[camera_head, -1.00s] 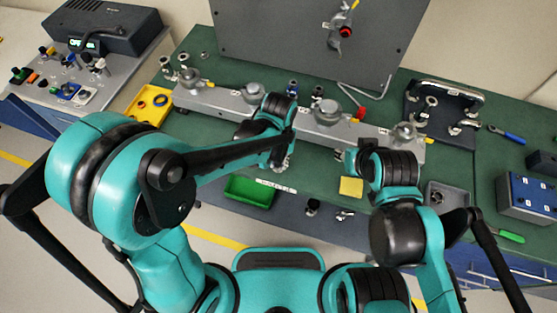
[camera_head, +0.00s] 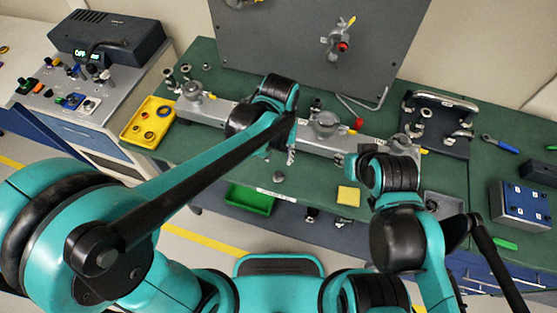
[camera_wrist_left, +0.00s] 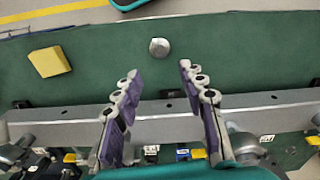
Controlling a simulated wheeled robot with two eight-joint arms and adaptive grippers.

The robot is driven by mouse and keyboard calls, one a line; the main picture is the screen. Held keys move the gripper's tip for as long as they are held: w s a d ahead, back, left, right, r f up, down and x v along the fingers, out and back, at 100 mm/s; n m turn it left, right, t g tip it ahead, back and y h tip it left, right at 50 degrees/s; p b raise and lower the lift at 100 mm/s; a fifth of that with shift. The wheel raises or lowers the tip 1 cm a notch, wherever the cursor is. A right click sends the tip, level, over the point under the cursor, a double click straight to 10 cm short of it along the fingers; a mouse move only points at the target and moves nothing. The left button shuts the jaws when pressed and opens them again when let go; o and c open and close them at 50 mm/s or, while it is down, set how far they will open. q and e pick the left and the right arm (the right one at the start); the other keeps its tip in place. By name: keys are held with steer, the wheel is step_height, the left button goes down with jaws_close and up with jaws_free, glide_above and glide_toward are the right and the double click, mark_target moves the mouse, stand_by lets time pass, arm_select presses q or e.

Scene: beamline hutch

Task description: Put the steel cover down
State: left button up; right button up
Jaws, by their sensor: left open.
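The steel cover (camera_head: 278,177), a small round grey cap, sits on the green bench top in front of the long metal rail, near the bench's front edge. In the left wrist view the cover (camera_wrist_left: 159,47) lies just beyond the fingertips, between their lines and apart from both. My left gripper (camera_wrist_left: 159,71) is open and empty; in the head view it (camera_head: 290,156) is above the rail's front side, partly hidden by its own wrist. My right gripper (camera_head: 342,161) is near the rail further right, its fingers mostly hidden by the arm.
The metal rail (camera_head: 370,147) with valve fittings runs across the bench. A yellow sponge (camera_head: 348,196), a green bin (camera_head: 251,199) and a yellow tray (camera_head: 151,122) are around. A dark board with bent pipes (camera_head: 437,125) stands right. Bare green bench surrounds the cover.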

arm_select(q)
steer(key=s+a+r+n+t, duration=0.1)
steer(key=s+a+r+t, duration=0.1)
steer(key=a, duration=0.7)
steer(key=s+a+r+n+t, duration=0.1)
steer(key=s+a+r+t, duration=0.2)
steer(key=a, duration=0.6)
step_height(320, 180, up, 2)
steer(key=shift+r+t, duration=0.15)
steer(key=shift+t, duration=0.95)
step_height(320, 180, down, 7)
steer(key=b, duration=0.6)
steer(key=shift+b, duration=0.3)
